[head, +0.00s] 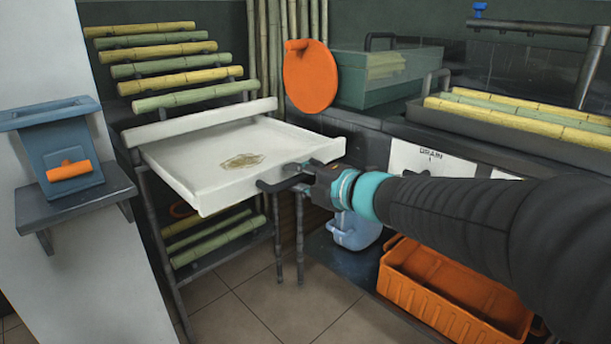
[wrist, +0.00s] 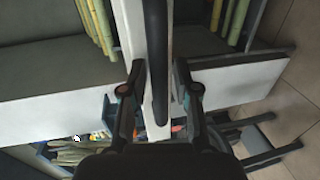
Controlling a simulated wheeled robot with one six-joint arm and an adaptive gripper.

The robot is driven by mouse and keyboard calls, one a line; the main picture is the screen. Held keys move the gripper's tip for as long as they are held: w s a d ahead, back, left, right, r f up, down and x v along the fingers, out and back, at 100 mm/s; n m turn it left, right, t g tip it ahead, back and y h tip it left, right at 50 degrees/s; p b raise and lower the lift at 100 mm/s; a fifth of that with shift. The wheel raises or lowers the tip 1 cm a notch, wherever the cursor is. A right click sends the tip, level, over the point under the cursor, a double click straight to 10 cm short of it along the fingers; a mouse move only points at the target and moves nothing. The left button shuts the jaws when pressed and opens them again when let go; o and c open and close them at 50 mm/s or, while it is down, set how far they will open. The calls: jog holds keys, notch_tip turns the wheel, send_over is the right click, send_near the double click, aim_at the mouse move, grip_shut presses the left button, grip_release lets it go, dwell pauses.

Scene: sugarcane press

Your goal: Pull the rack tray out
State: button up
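The white rack tray (head: 205,165) sits in the metal rack at left centre, with a brownish stain on its floor. A dark bar handle (head: 283,184) is on its front edge. My gripper (head: 312,176) is at this handle, reaching in from the right. In the wrist view the dark handle (wrist: 157,45) runs between the two fingers of my gripper (wrist: 159,78). The fingers stand apart, with visible gaps on both sides of the bar, so the gripper looks open around it. The white tray front (wrist: 65,103) shows behind.
Cane stalks (head: 175,80) lie on the rack above and below the tray. An orange disc (head: 310,78) hangs behind it. A blue box with an orange handle (head: 62,150) is at left. An orange crate (head: 450,295) and blue jug (head: 354,232) are low right. Floor before the rack is clear.

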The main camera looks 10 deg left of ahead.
jog(key=shift+d, duration=0.15)
jog(key=shift+s+d+r, duration=0.15)
jog(key=shift+d, duration=0.05)
jog(key=v, duration=1.1)
jog(key=shift+s+d, duration=0.1)
jog(key=shift+s, duration=0.05)
